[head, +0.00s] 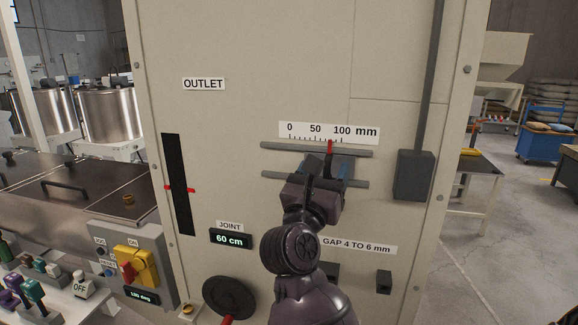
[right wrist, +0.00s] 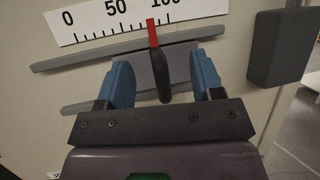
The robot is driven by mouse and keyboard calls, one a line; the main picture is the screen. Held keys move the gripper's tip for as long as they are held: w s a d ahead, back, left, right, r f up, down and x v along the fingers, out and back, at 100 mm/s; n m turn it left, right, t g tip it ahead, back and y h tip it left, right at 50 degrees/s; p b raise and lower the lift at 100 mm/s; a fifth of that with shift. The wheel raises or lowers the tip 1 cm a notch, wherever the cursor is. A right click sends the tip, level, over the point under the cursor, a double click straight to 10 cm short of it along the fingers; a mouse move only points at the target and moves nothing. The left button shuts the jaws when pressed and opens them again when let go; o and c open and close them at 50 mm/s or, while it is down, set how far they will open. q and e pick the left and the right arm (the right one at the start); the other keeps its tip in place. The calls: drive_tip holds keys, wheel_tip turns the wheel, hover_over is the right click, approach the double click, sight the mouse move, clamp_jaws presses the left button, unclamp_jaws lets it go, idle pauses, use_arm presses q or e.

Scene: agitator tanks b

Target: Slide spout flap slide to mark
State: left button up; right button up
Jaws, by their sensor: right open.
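The slide is a grey plate (right wrist: 182,65) with a dark upright handle (right wrist: 163,82) and a red pointer (right wrist: 153,32), set between two grey rails (head: 315,150) on the beige panel. The pointer also shows in the head view (head: 330,147), between 50 and 100 on the mm scale (head: 328,132). My right gripper (right wrist: 160,70) is open, its blue fingers on either side of the handle with gaps showing. In the head view my right gripper (head: 328,175) hides much of the slide. The dark OUTLET slot (head: 178,170) has red marks (head: 191,190) at its sides. My left gripper is out of view.
A grey box (head: 414,175) with a conduit stands right of the rails. Below are a "60 cm" display (head: 230,239), a black handwheel (head: 229,297) and a "GAP 4 TO 6 mm" label (head: 358,246). A yellow-and-red switch (head: 135,265) sits lower left.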

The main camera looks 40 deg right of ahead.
drive_tip(key=shift+b+v, duration=1.4)
drive_tip(key=shift+v, duration=1.35)
